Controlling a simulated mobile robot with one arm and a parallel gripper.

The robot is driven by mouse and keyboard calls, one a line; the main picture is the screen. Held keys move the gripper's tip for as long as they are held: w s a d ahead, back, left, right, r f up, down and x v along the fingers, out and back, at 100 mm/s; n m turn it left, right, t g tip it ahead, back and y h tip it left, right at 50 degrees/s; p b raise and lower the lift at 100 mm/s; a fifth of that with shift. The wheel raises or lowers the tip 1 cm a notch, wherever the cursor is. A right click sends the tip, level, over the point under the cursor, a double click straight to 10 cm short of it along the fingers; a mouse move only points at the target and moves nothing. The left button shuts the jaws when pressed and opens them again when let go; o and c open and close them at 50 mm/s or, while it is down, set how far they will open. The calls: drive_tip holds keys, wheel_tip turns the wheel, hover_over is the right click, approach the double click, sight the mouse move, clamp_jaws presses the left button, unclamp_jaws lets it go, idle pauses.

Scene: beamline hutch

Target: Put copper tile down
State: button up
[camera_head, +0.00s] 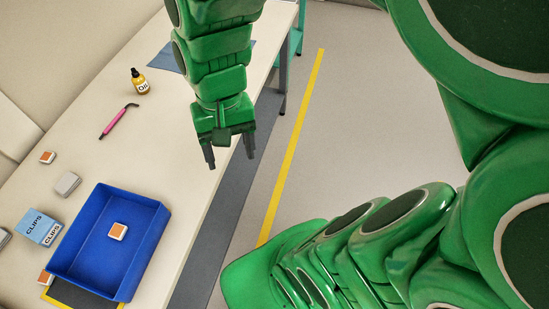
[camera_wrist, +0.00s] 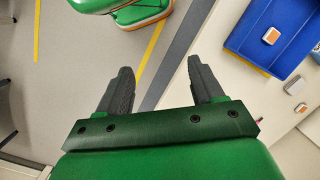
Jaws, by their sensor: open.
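A copper tile (camera_head: 118,231) with a pale border lies flat inside the blue tray (camera_head: 155,245) on the bench. The tile in the tray also shows in the wrist view (camera_wrist: 271,36), at the upper right. Two more copper tiles lie on the bench: one (camera_head: 47,157) beyond the tray to the left, and one (camera_head: 46,278) by the tray's near left corner. My gripper (camera_head: 230,157) is open and empty, above the bench's right edge, beyond and to the right of the tray. Its two dark fingers (camera_wrist: 162,88) stand apart with nothing between them.
A grey block (camera_head: 68,184) and a blue CLIPS box (camera_head: 40,227) stand left of the tray. A pink hooked tool (camera_head: 117,122), an oil bottle (camera_head: 139,82) and a blue cloth (camera_head: 166,59) are farther back. Bare bench (camera_head: 160,160) lies between the tool and tray.

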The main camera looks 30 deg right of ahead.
drive_tip(key=s+d+r+n+h, duration=0.1)
drive_tip(key=s+d, duration=0.5)
drive_tip(key=s, duration=0.1)
drive_tip(key=shift+n, duration=0.4)
drive_tip(key=shift+c, duration=0.2)
drive_tip(key=shift+c, duration=0.8)
drive_tip(key=shift+w+r, duration=0.1)
